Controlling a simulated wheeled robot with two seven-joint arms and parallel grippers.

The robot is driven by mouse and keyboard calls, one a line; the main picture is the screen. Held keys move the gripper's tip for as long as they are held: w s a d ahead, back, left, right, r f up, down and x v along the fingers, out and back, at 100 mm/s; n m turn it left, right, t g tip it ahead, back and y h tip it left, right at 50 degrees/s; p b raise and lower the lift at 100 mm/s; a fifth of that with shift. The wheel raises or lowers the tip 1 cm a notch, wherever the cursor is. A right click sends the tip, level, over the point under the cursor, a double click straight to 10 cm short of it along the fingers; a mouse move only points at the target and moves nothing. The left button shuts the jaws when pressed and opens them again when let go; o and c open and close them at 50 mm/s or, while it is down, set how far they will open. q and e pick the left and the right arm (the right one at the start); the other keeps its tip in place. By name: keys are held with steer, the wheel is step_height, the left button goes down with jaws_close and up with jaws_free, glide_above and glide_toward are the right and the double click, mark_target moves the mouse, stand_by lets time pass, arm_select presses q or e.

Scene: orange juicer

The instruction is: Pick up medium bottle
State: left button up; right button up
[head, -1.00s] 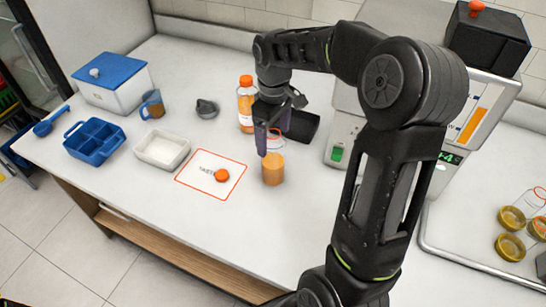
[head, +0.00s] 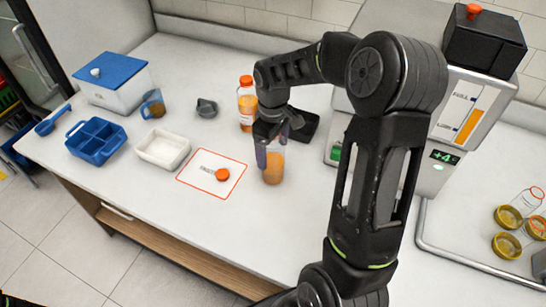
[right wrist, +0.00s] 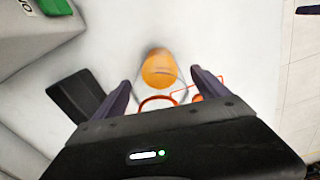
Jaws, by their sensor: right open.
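An uncapped clear bottle (head: 272,174) with orange juice in its lower part stands upright on the white counter, right of the marked mat. I take it for the medium bottle. My right gripper (head: 270,150) is open, with its purple-grey fingers around the upper part of this bottle. In the right wrist view, the bottle's orange juice (right wrist: 159,70) shows between the spread fingers, with its red-orange rim nearer the palm. Contact with the fingers cannot be told. My left gripper is out of view.
A capped juice bottle (head: 246,108) stands close behind my gripper. An orange cap (head: 222,174) lies on the orange-edged mat (head: 205,189). A white tray (head: 163,149) is further left. The juicer (head: 468,110) stands right, behind my arm. The front counter is clear.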

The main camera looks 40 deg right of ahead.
jaws_close()
stand_by(1.0)
steer(key=shift+r, duration=0.15)
step_height(320, 180, up, 10)
steer(key=shift+f+b, duration=0.1)
steer(key=shift+b, duration=0.65)
stand_by(0.5)
